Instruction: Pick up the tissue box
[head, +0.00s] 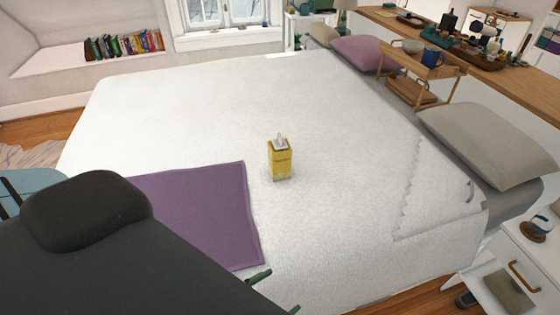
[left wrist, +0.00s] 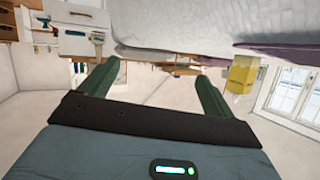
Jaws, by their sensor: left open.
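The tissue box (head: 280,161) is small, yellow and upright, with a white tissue at its top, on the white bed (head: 190,110). In the left wrist view, which is upside down, the tissue box (left wrist: 242,74) is beyond and to the right of my fingers. My left gripper (head: 277,293) has dark green fingertips low in the head view, apart from the box and nearer to me. In the left wrist view my left gripper (left wrist: 157,84) is open, with nothing between its fingers. My right gripper is in neither view.
A purple cloth (head: 195,212) lies flat on the bed, left of the box. A wooden tray stand (head: 425,72) and pillows (head: 490,145) line the right side. A white nightstand (head: 525,255) stands at lower right. The bed around the box is clear.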

